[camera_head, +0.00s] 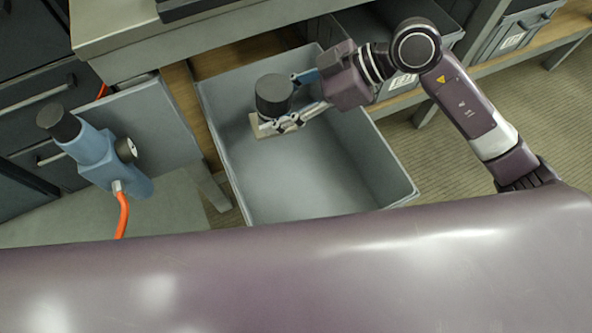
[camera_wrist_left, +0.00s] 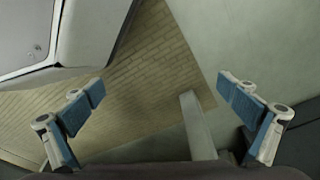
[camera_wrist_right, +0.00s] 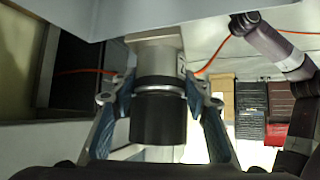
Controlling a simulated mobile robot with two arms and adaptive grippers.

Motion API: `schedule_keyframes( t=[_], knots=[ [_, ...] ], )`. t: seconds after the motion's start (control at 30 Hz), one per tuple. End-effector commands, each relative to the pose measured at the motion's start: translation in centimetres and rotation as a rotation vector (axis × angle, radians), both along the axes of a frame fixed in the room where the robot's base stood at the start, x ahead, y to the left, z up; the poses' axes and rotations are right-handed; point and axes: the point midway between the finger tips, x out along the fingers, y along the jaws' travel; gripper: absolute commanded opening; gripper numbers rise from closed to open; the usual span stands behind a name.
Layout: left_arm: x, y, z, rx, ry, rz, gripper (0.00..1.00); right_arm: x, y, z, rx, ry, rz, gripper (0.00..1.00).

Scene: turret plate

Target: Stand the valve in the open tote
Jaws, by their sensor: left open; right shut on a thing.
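The valve has a black round cap (camera_head: 273,93) and a pale block-like body (camera_head: 266,127). My right gripper (camera_head: 306,98) is shut on it, reaching in from the right. In the right wrist view the fingers (camera_wrist_right: 162,88) close on the valve's silver middle (camera_wrist_right: 158,64), between the black cap (camera_wrist_right: 158,118) and the pale base. The valve is within the outline of the open grey tote (camera_head: 330,190), cap upward in the head view; I cannot tell whether its base touches the tote floor. My left gripper (camera_wrist_left: 162,95) is open and empty in the left wrist view.
A blue device (camera_head: 100,152) with a black top, gauge and orange hose (camera_head: 122,212) stands left of the tote on a grey surface. A grey counter (camera_head: 200,32) overhangs behind. Another dark tote (camera_head: 440,14) is at the back right. The tote's front right is empty.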

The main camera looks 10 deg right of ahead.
Motion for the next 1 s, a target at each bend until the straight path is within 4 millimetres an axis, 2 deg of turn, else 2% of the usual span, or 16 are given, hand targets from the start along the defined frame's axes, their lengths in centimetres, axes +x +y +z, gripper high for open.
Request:
schedule_keyframes(
  t=[0.1,0.2,0.3,0.5,0.63,1.0],
  knots=[
    [0.1,0.3,-0.1,0.003,-0.003,0.004,1.0,-0.5,0.9,-3.5,-0.042,0.004,0.05,0.0],
    [0.1,0.5,-0.3,0.006,-0.002,0.005,1.0,-1.0,1.0,-6.2,-0.068,0.006,0.076,0.0],
    [0.1,0.8,-0.3,0.009,-0.003,0.006,1.0,-1.3,0.9,-8.1,-0.084,0.008,0.094,0.0],
    [0.3,0.8,-0.4,0.01,-0.002,0.005,1.0,-1.6,0.7,-10.5,-0.095,0.01,0.107,0.0],
    [2.3,0.2,1.7,0.003,-0.028,0.005,1.0,-1.7,0.7,-13.2,-0.096,0.013,0.106,0.0],
    [4.8,-0.1,8.2,0.0,-0.062,0.013,1.0,-1.7,0.7,-20.5,-0.094,0.011,0.106,0.0]
  ],
)
